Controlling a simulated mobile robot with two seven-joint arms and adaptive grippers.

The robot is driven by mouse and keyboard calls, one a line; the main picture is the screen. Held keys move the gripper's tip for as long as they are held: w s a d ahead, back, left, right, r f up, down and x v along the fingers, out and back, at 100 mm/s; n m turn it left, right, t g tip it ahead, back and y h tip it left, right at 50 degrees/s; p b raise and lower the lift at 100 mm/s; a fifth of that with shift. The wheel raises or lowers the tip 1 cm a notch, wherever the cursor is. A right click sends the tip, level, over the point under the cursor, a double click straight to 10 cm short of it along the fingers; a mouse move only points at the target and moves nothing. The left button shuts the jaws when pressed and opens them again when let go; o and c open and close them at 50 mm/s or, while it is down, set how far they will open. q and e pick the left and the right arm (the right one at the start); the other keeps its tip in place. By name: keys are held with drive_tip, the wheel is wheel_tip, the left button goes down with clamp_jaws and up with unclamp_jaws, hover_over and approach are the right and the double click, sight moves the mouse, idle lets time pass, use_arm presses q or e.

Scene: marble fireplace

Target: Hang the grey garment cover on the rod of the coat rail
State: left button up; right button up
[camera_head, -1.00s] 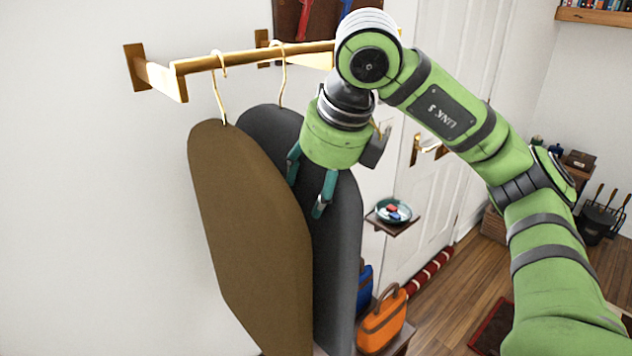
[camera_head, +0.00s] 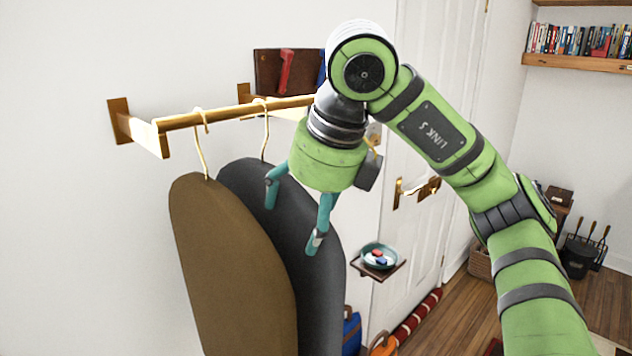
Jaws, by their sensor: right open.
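The grey garment cover (camera_head: 318,285) hangs by a thin gold hook from the brass rod (camera_head: 230,112) of the coat rail, behind a brown garment cover (camera_head: 225,265) on its own hook. The brown one hides part of the grey one. My right gripper (camera_head: 292,222) is open, its two teal fingers spread and pointing down in front of the upper part of the grey cover. I cannot tell whether the fingers touch it. My left gripper is not in view.
A small wall shelf (camera_head: 398,272) with a teal dish (camera_head: 380,255) sits right of the covers. A white door (camera_head: 420,130) with a brass handle stands behind my right arm. Blue (camera_head: 351,332) and orange (camera_head: 383,346) bags are low down.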

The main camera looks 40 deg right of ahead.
drive_tip(key=shift+v, duration=3.45)
